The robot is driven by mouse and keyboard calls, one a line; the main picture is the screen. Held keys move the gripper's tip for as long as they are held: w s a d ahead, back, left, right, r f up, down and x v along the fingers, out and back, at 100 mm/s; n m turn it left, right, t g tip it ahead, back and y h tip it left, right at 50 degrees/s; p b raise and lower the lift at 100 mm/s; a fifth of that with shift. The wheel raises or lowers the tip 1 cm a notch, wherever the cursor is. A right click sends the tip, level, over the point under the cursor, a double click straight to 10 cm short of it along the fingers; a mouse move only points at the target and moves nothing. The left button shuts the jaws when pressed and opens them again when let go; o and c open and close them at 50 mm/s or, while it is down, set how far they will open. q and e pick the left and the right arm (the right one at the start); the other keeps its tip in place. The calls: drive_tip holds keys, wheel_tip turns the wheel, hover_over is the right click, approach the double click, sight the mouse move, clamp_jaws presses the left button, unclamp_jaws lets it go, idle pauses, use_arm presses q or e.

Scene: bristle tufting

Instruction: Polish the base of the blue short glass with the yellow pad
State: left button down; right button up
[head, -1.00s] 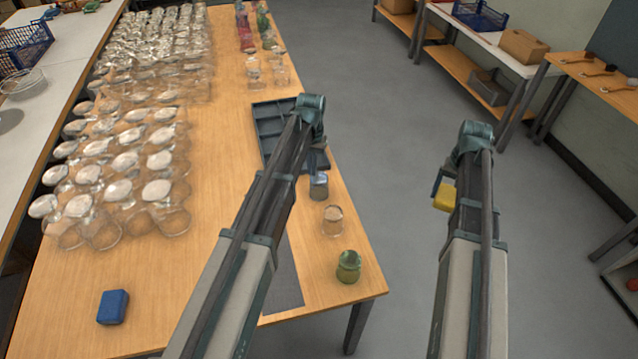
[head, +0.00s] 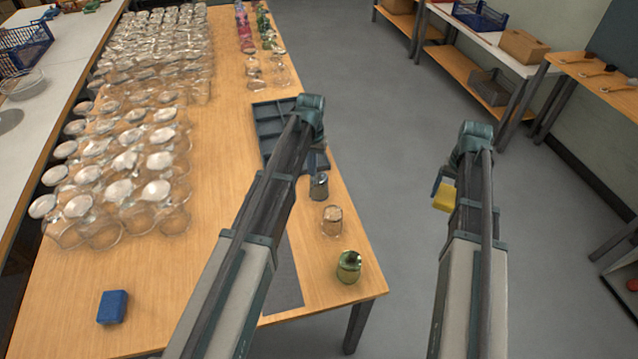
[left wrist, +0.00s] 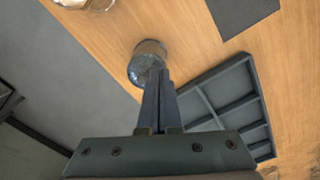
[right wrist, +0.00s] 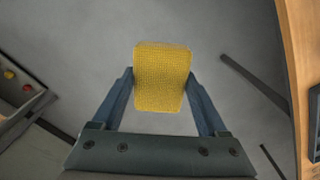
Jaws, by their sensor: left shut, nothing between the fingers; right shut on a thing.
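The blue short glass (head: 319,188) stands on the table near its right edge, just below my left gripper's fingers in the head view. In the left wrist view the same bluish glass (left wrist: 146,64) is right by the fingertips. My left gripper (left wrist: 158,76) is shut and empty; its tips overlap the glass's lower part in the picture, and I cannot tell whether they touch it. My right gripper (right wrist: 161,80) is shut on the yellow pad (right wrist: 162,62) and holds it over the floor, right of the table. The yellow pad (head: 444,198) also shows in the head view.
A clear glass (head: 332,221) and a green glass (head: 349,267) stand along the table's right edge. A dark divided tray (head: 268,126) lies behind my left arm. Many clear glasses (head: 120,165) crowd the left side. A blue block (head: 112,307) lies at the front left.

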use_arm(q)
drive_tip(key=shift+f+b, duration=0.65)
use_arm(e)
drive_tip(key=shift+f, duration=0.65)
use_arm(q)
drive_tip(key=shift+r, duration=0.1)
use_arm(e)
drive_tip(key=shift+r, duration=0.1)
